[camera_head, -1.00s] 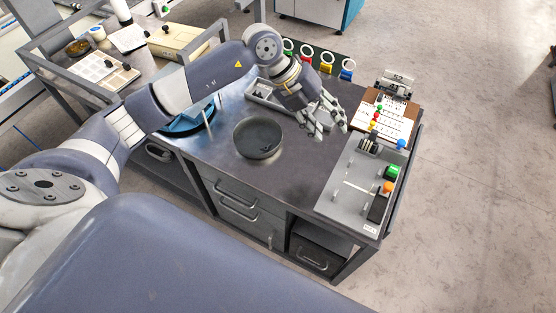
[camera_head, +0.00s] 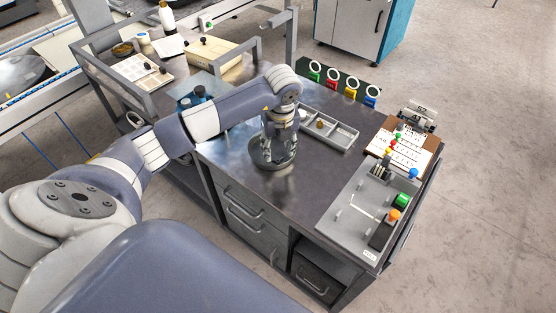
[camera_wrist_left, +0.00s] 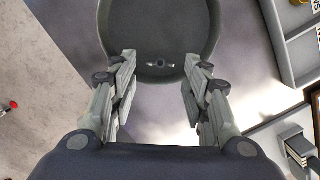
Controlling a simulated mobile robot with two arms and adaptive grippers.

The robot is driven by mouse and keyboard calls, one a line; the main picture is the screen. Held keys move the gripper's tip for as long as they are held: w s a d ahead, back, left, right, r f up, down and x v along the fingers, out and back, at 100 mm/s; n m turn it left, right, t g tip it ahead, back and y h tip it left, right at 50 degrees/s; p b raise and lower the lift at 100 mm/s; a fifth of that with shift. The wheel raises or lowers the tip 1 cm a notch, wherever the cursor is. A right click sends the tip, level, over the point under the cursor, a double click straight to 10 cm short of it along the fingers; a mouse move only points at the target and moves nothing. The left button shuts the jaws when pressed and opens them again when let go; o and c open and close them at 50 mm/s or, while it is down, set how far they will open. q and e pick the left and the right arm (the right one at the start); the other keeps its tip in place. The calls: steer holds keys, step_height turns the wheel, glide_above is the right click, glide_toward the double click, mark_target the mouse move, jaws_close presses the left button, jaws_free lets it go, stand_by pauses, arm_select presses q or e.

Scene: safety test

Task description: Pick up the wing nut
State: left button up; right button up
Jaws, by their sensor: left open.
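The wing nut (camera_wrist_left: 159,64) is a small metal piece with two wings. In the left wrist view it lies inside the dark round bowl (camera_wrist_left: 120,25), near the rim on my gripper's side. In the head view the bowl (camera_head: 257,162) stands on the grey workbench and the wing nut cannot be made out. My left gripper (camera_wrist_left: 160,70) is open and empty, pointing down over the bowl, with its fingers on either side of the wing nut. It also shows in the head view (camera_head: 273,160), covering part of the bowl. My right gripper is not in view.
A grey divided tray (camera_head: 345,137) lies behind the bowl. A grey panel with coloured knobs (camera_head: 345,222) and a clipboard (camera_head: 408,160) are at the bench's right. Coloured padlocks (camera_head: 352,95) hang behind. The bench front (camera_head: 290,205) is clear.

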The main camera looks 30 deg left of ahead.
mark_target(277, 159)
arm_select(q)
step_height(277, 159, down, 4)
steer(key=shift+s+r+p, duration=0.1)
steer(key=shift+r+p, duration=0.05)
steer(key=shift+p, duration=0.15)
steer(key=shift+s+f, duration=0.2)
steer(key=shift+f, duration=0.3)
steer(key=o, duration=0.4)
steer(key=shift+w+f, duration=0.2)
steer(key=shift+c, duration=1.1)
steer(key=c, duration=0.7)
steer(key=shift+w+a+r, duration=0.1)
steer(key=shift+r, duration=0.1)
steer(key=shift+c, duration=0.6)
